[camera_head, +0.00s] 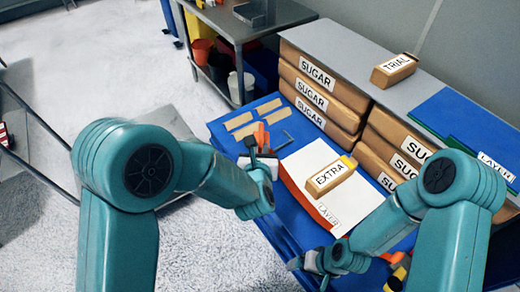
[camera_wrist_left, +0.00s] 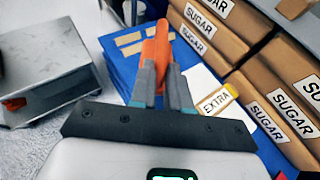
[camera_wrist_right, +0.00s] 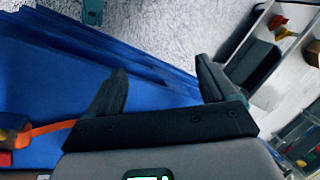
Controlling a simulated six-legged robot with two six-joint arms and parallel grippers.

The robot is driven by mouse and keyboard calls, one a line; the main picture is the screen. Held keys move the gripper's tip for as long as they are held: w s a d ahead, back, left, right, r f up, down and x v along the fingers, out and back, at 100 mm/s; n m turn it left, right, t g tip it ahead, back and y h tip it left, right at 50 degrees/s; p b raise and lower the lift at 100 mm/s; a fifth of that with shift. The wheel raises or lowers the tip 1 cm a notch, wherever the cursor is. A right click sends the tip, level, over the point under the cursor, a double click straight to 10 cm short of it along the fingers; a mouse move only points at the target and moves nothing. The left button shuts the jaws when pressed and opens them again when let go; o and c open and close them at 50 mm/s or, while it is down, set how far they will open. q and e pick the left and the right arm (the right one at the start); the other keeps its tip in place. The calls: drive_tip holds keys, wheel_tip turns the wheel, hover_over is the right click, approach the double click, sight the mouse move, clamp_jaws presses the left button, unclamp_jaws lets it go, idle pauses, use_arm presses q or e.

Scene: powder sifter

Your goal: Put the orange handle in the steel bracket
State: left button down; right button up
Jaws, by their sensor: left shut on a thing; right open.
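The orange handle (camera_head: 261,135) stands upright in the jaws of my left gripper (camera_head: 262,152), above the left end of the blue table. In the left wrist view, the handle (camera_wrist_left: 162,45) rises between the closed fingers of the left gripper (camera_wrist_left: 161,75).
Stacked SUGAR bags (camera_head: 310,93) line the table's back. An EXTRA bag (camera_head: 327,178) lies on a white LAYER sheet (camera_head: 345,205). Tan strips (camera_head: 240,121) lie at the left end. A TRIAL bag (camera_head: 394,70) sits on the grey shelf. A metal bench (camera_head: 235,25) stands behind.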

drive_tip(key=shift+s+d+r, duration=0.1)
drive_tip(key=shift+s+d, duration=0.1)
drive_tip(key=shift+s, duration=1.15)
